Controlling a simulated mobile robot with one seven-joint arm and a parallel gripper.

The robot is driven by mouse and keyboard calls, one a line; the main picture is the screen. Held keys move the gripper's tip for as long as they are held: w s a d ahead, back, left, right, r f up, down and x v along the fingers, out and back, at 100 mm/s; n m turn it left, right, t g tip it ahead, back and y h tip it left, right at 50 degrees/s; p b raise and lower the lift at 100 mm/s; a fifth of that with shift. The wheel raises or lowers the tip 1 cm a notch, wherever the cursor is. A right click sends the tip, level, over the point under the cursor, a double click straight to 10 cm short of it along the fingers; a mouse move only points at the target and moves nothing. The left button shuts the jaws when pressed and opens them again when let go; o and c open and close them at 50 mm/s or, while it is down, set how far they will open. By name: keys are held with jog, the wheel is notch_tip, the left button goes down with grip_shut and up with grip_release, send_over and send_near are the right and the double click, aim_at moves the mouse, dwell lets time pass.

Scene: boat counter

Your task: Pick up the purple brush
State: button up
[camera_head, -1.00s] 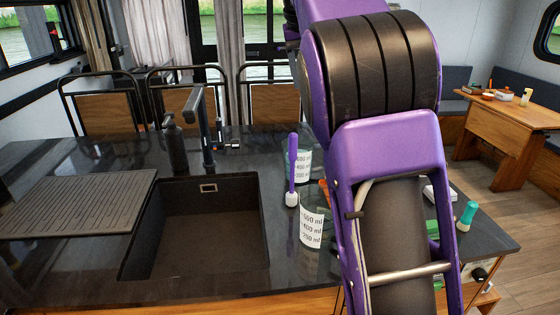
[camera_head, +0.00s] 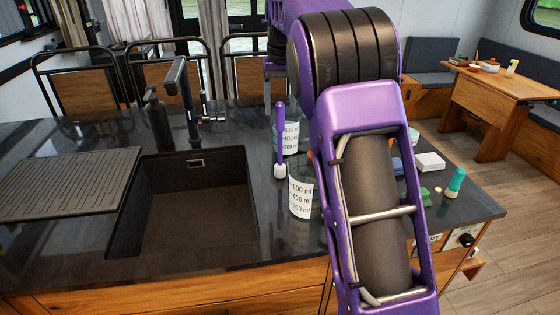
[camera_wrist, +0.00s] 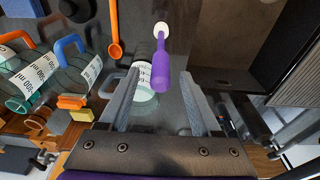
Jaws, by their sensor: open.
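The purple brush (camera_head: 281,135) stands upright on the dark counter, with its purple handle up and its white head (camera_head: 280,171) at the bottom. In the wrist view the purple brush (camera_wrist: 163,70) shows between the two fingers of my gripper (camera_wrist: 159,73), slightly nearer the right finger, with its white head pointing away. My gripper is open, with a gap on both sides of the handle. How far the fingertips are above the handle is hard to tell. My gripper is not clearly visible in the head view.
A clear measuring beaker (camera_head: 302,193) stands close to the brush, and another beaker (camera_head: 291,138) is behind it. The sink (camera_head: 195,205) lies to the left. An orange spoon (camera_wrist: 115,28) and jugs with orange and blue handles (camera_wrist: 70,68) are left in the wrist view.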

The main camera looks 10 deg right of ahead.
aim_at(280, 122)
jog(key=f, duration=0.3)
jog(key=f+b, duration=0.1)
jog(key=f, duration=0.1)
jog(key=shift+w+f, duration=0.35)
grip_shut()
